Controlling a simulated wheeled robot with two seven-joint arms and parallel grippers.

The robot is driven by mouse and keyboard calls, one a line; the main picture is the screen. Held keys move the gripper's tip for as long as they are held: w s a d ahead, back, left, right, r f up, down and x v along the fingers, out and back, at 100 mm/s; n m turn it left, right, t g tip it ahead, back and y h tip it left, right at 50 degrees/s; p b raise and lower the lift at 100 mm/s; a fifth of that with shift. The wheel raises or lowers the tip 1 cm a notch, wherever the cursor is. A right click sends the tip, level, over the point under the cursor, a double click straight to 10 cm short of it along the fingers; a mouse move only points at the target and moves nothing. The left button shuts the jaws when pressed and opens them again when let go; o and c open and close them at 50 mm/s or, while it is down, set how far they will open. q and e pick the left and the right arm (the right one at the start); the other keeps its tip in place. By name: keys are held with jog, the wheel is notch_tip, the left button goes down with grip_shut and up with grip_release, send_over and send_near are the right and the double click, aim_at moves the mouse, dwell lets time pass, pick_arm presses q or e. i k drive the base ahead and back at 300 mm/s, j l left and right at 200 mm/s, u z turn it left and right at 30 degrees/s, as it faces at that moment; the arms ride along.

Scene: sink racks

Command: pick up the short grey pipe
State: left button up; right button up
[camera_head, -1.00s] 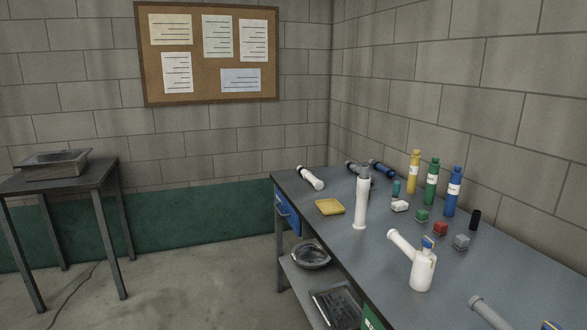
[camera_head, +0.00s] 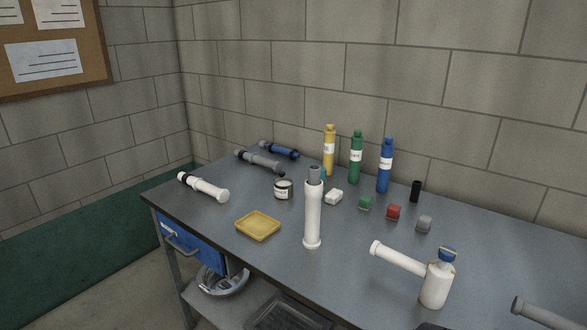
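A grey pipe (camera_head: 262,161) with dark ends lies at the back left of the workbench, beside a blue pipe (camera_head: 280,149). Another grey pipe (camera_head: 543,314) lies at the bottom right, cut off by the picture edge, so its full length is hidden. I cannot tell for certain which of these is the short one. Neither of my grippers is in view.
The workbench (camera_head: 285,268) also holds a white pipe (camera_head: 204,187), a yellow tray (camera_head: 258,226), a white jar (camera_head: 284,189), several small blocks, yellow (camera_head: 329,151), green (camera_head: 355,158) and blue (camera_head: 385,166) bottles, and a white jointed fitting (camera_head: 436,285). The front middle is clear.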

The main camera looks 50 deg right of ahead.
aim_at(314, 171)
jog(key=i+z, duration=0.3)
jog(key=z, duration=0.15)
jog(key=i+j+z, duration=0.15)
jog(key=i+z, duration=0.25)
jog(key=i+j+z, duration=0.2)
jog(key=z, duration=0.25)
